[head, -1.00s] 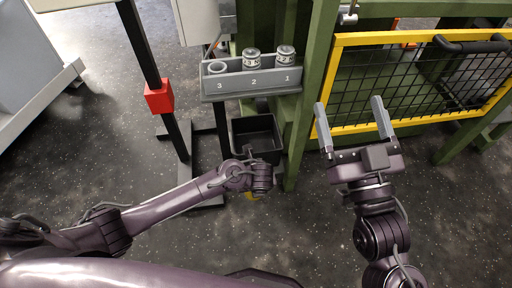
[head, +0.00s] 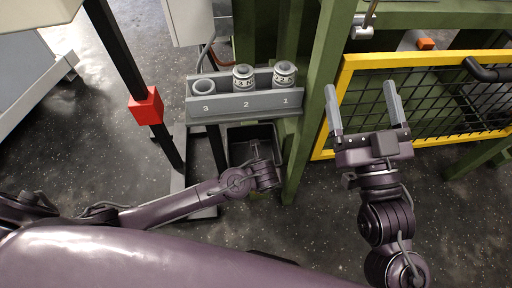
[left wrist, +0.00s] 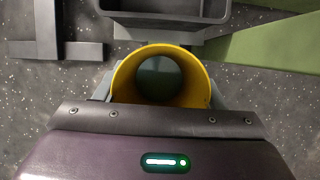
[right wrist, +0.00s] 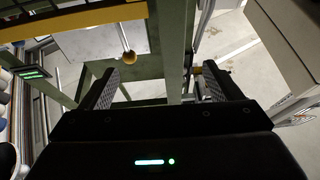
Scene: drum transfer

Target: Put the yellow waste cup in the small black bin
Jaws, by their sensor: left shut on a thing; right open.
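The yellow waste cup (left wrist: 124,82) is in the left wrist view, its round open mouth facing the camera and its inside dark. My left gripper (left wrist: 160,88) is shut on it, with fingers at both sides. In the head view my left gripper (head: 263,176) is by the near side of the small black bin (head: 236,131), and my wrist hides most of the cup. The bin also shows at the top of the left wrist view (left wrist: 165,19), just beyond the cup, which appears outside it. My right gripper (head: 367,112) is open and empty, before the yellow-framed mesh guard.
A grey rack (head: 245,105) numbered 1 to 3 is above the bin; slots 1 and 2 hold canisters and slot 3 looks empty. A green post (head: 311,110) stands right of the bin. A black post with a red block (head: 146,106) stands left.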

